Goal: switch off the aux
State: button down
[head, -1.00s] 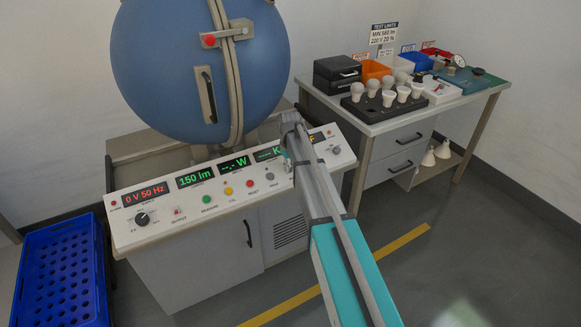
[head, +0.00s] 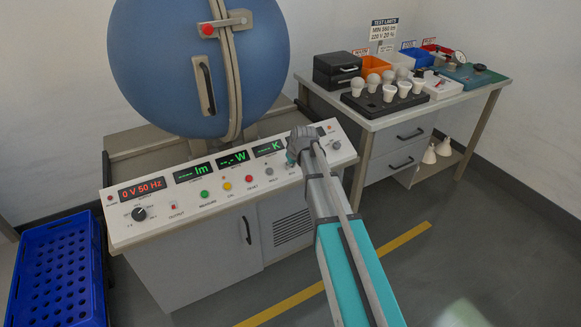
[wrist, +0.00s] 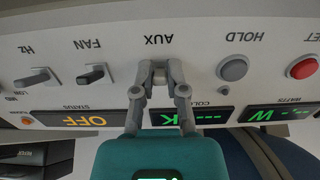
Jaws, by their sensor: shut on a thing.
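The AUX switch (wrist: 159,77) is a small toggle on the white sloped control panel (head: 150,233), under its upside-down AUX label in the wrist view. My gripper (wrist: 159,70) is shut on it, one finger on each side. In the head view my gripper (head: 301,142) is at the right part of the panel and hides the switch. The orange status display (wrist: 84,121) reads OFF. I cannot clearly tell which way the AUX lever is set.
The FAN toggle (wrist: 93,75) and grey HOLD button (wrist: 233,68) flank the AUX switch closely. The Hz toggle (wrist: 32,78) lies beyond FAN. The blue sphere (head: 160,65) stands behind the panel. A side bench (head: 385,118) with bulbs is at right, a blue crate (head: 60,270) at left.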

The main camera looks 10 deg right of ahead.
jog(key=shift+s+d+f+t+b, duration=0.1)
jog(key=shift+s+f+t+b, duration=0.15)
jog(key=shift+t+b, duration=0.2)
jog(key=c, duration=0.7)
grip_release()
jog(key=shift+w, duration=0.1)
jog(key=s+f+m+g+h, duration=0.1)
jog(key=s+m+g, duration=0.15)
jog(key=s, duration=1.15)
jog(key=s+f+m+g+h, duration=0.1)
jog(key=s+f+g, duration=0.15)
jog(key=s, duration=1.15)
jog(key=shift+g, duration=0.45)
notch_tip(320, 180, up, 23)
jog(key=p, duration=2.2)
jog(key=shift+f, duration=0.1)
